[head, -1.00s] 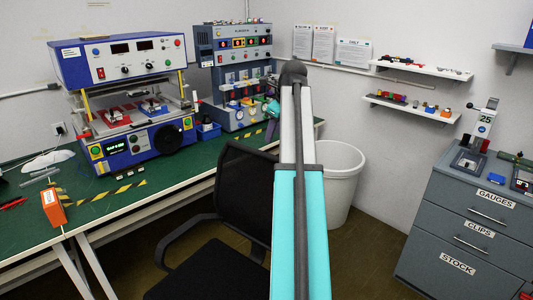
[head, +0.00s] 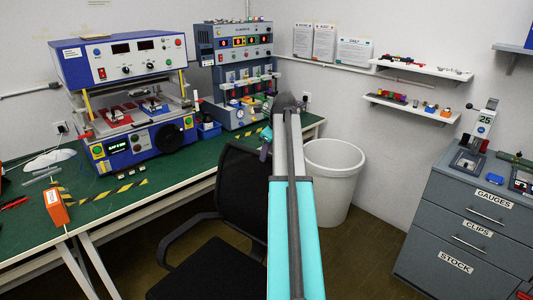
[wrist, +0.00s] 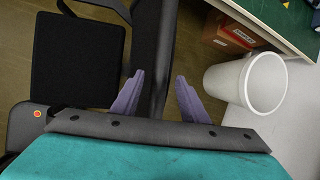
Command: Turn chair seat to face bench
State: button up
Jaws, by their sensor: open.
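The black office chair stands in front of the green bench (head: 105,208). In the head view its backrest (head: 240,190) is upright, and its seat (head: 195,278) and a curved armrest (head: 180,235) show to the lower left. In the wrist view the seat (wrist: 78,60) is at upper left, and the backrest's dark top edge (wrist: 153,60) runs between the fingers. My gripper (wrist: 157,97) is open, with one purple finger on each side of that edge. I cannot tell whether either finger touches it. In the head view my arm hides most of the gripper.
A white bin (head: 332,180) stands right of the chair, close to my arm; it also shows in the wrist view (wrist: 247,85). Test machines (head: 125,100) stand on the bench. A grey drawer cabinet (head: 465,225) is at right. Open floor (head: 370,255) lies between bin and cabinet.

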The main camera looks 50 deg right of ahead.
jog(key=shift+w+f, duration=0.2)
jog(key=shift+f, duration=0.35)
